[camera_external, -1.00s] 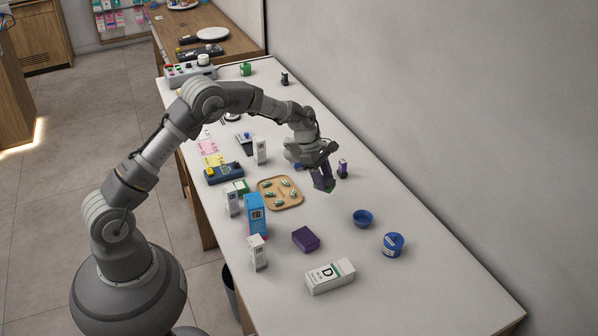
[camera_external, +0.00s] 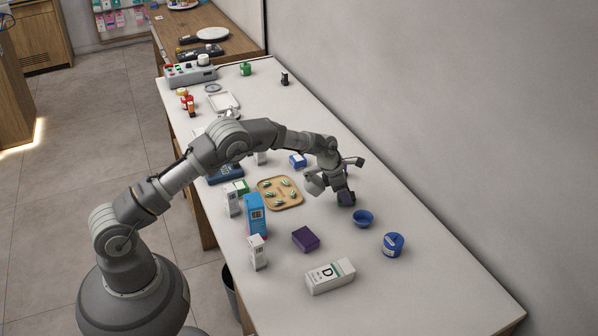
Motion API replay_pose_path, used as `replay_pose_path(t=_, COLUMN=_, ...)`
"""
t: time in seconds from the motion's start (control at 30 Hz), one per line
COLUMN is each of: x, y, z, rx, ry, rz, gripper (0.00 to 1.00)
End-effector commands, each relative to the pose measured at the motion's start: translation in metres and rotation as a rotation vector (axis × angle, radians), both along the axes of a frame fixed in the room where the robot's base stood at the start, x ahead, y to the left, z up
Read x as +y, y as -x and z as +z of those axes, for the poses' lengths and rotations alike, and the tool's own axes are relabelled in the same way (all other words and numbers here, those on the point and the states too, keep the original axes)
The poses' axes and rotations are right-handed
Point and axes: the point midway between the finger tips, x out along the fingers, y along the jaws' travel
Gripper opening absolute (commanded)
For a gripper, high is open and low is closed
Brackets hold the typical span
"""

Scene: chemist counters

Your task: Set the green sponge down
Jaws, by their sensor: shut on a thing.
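My gripper (camera_external: 346,199) points down low over the right-middle part of the white counter (camera_external: 385,283), just left of a small blue bowl (camera_external: 362,219). It is shut, with dark fingers. The green sponge is hard to make out now, as the fingers and wrist cover the spot. A small green patch showed at the fingertips a second ago, so the thing between the jaws appears to be the sponge. I cannot tell whether it touches the counter.
A wooden tray (camera_external: 261,193) with several green-and-white pieces lies left of my gripper. A purple box (camera_external: 305,239), a white box (camera_external: 330,276), a blue box (camera_external: 256,214) and a blue round container (camera_external: 393,244) stand nearer. The wall runs along the right.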

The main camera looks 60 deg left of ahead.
Motion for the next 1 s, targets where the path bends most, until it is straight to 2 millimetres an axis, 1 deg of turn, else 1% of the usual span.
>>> replay_pose_path(t=0.03, x=0.000, y=0.000, z=-0.005, rx=-0.001, ry=0.000, rz=0.000, gripper=0.18)
replay_pose_path(t=0.23, x=0.000, y=0.000, z=-0.003, rx=-0.002, ry=0.000, rz=-0.001, gripper=0.18)
replay_pose_path(t=0.37, x=0.000, y=0.000, z=-0.006, rx=-0.001, ry=-0.001, rz=-0.001, gripper=0.18)
replay_pose_path(t=0.4, x=0.000, y=0.000, z=-0.006, rx=-0.001, ry=-0.001, rz=-0.001, gripper=0.54)
replay_pose_path(t=0.47, x=0.000, y=0.000, z=-0.006, rx=-0.001, ry=-0.001, rz=-0.001, gripper=0.68)
replay_pose_path(t=0.5, x=0.000, y=0.000, z=-0.006, rx=-0.001, ry=-0.001, rz=-0.001, gripper=0.72)
replay_pose_path(t=0.77, x=0.000, y=0.000, z=-0.005, rx=-0.001, ry=-0.001, rz=-0.001, gripper=0.72)
replay_pose_path(t=0.83, x=0.000, y=0.000, z=-0.002, rx=-0.002, ry=0.000, rz=-0.001, gripper=0.72)
replay_pose_path(t=0.93, x=0.002, y=0.004, z=0.012, rx=-0.003, ry=-0.001, rz=0.000, gripper=0.72)
replay_pose_path(t=1.0, x=0.004, y=0.009, z=0.027, rx=-0.003, ry=-0.001, rz=0.001, gripper=0.72)
